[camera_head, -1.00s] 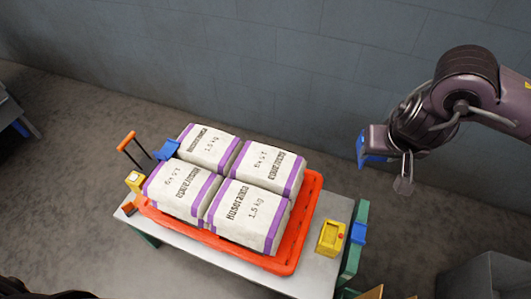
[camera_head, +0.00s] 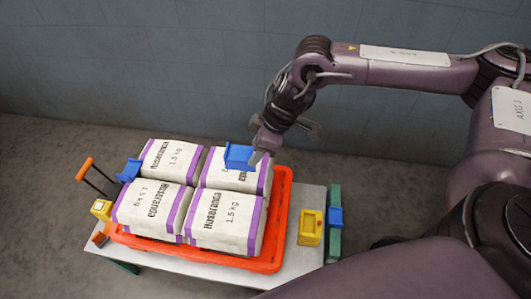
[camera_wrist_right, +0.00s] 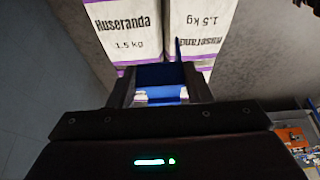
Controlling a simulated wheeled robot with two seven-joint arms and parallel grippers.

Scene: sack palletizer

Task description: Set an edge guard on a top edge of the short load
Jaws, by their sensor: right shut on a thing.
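The short load is several white sacks with purple bands, among them the front right sack (camera_head: 225,222), on an orange-red pallet (camera_head: 268,265). My right gripper (camera_head: 258,152) is shut on a blue edge guard (camera_head: 238,157), over the back right sack (camera_head: 235,178). In the right wrist view the guard (camera_wrist_right: 160,76) sits between the fingers, with printed sacks (camera_wrist_right: 127,32) beyond. I cannot tell whether the guard touches the sack. A second blue guard (camera_head: 129,170) is at the load's left edge. My left gripper is not in view.
The pallet lies on a light table (camera_head: 308,262). A yellow device (camera_head: 311,228) and a green piece with a blue part (camera_head: 336,217) are at its right end. An orange handle (camera_head: 85,165) rises at the left. A grey wall stands behind.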

